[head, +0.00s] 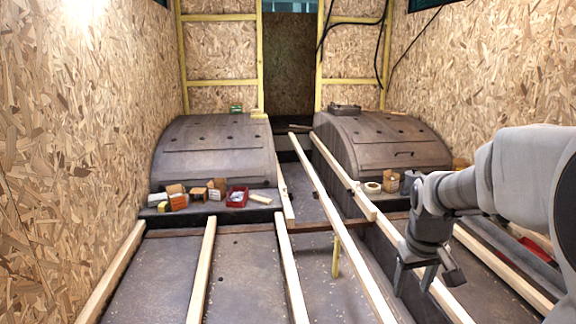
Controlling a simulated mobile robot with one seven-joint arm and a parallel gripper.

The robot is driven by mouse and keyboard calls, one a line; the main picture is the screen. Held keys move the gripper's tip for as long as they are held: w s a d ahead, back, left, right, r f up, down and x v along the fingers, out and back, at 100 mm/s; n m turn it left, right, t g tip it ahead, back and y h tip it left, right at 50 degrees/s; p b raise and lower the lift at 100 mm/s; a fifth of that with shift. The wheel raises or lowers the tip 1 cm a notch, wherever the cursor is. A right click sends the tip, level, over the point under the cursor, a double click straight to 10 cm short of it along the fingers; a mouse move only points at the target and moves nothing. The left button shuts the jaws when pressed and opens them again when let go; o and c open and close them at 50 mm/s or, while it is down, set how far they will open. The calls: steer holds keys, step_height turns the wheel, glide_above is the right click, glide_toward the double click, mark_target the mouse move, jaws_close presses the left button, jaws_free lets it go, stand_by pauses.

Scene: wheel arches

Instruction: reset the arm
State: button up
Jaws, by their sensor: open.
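My arm reaches in from the right edge of the head view, a pale grey arm with a darker wrist. My gripper (422,282) hangs from it, pointing down over the wooden battens at the lower right. Its two fingers stand apart, and I see nothing between them but floor and batten behind. It is clear of the small items by the wheel arches. The arm hides part of the right wall and floor.
Two dark wheel arches, left (213,150) and right (385,148), stand at the back. Small boxes (197,195), a red bin (237,196) and a tape roll (372,188) sit before them. Battens (201,270) run along the floor. A yellow upright stick (336,257) stands mid-floor.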

steer(key=s+a+r+t, duration=0.1)
steer(key=s+a+r, duration=0.1)
steer(key=s+a, duration=0.3)
steer(key=s+a+r+t+y, duration=0.1)
steer(key=s+a+r, duration=0.15)
steer(key=s, duration=0.45)
steer(key=s+a+r+t, duration=0.1)
steer(key=s+a+r, duration=0.15)
steer(key=s, duration=0.45)
step_height(320, 180, up, 19)
steer(key=p, duration=1.9)
steer(key=shift+w+a+m, duration=0.25)
steer(key=shift+m, duration=0.15)
